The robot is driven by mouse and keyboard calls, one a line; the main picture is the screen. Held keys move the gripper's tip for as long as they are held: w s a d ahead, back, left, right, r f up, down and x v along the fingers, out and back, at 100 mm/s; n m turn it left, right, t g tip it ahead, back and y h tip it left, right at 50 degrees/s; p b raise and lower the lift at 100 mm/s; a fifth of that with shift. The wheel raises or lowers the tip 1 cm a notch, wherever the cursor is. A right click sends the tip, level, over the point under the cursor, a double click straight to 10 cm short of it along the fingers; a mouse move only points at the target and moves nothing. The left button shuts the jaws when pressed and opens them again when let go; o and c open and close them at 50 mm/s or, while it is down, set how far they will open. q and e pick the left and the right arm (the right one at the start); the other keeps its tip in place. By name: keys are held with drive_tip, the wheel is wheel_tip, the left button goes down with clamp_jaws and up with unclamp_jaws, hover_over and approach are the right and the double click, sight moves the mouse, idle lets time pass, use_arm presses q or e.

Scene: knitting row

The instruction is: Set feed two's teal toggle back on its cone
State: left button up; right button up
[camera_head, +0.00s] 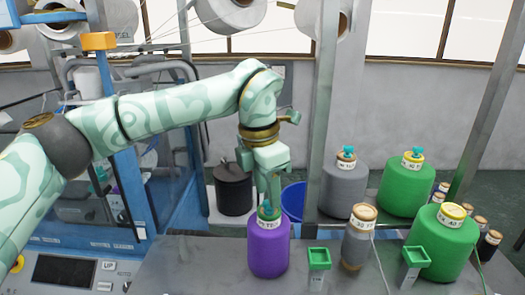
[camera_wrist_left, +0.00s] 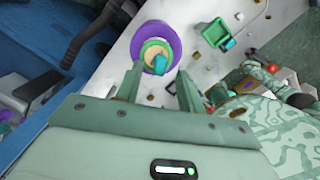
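The purple cone (camera_head: 268,248) stands upright at the table's front, with a green top and a label I cannot read. A teal toggle (camera_head: 267,207) is on its top, just below my left gripper (camera_head: 267,196). In the left wrist view the purple cone (camera_wrist_left: 177,42) is seen from above, and the teal toggle (camera_wrist_left: 160,63) sits off the green top's middle. The fingers of my left gripper (camera_wrist_left: 160,76) are apart on either side of the toggle, with gaps showing. Whether the toggle is seated is unclear. My right gripper is not in view.
A green-rimmed holder (camera_head: 319,258) and a second one (camera_head: 415,256) stand to the right. A grey-brown cone (camera_head: 357,244) and a green cone (camera_head: 443,245) show no toggle. Grey (camera_head: 347,192) and green (camera_head: 403,187) cones behind carry teal toggles. A metal post (camera_head: 323,130) rises nearby.

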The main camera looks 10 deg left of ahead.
use_arm(q)
wheel_tip(320, 180, up, 14)
drive_tip(key=a, duration=0.1)
drive_tip(key=shift+s+a+f, duration=0.15)
drive_tip(key=shift+s, duration=0.3)
drive_tip(key=shift+f, duration=0.1)
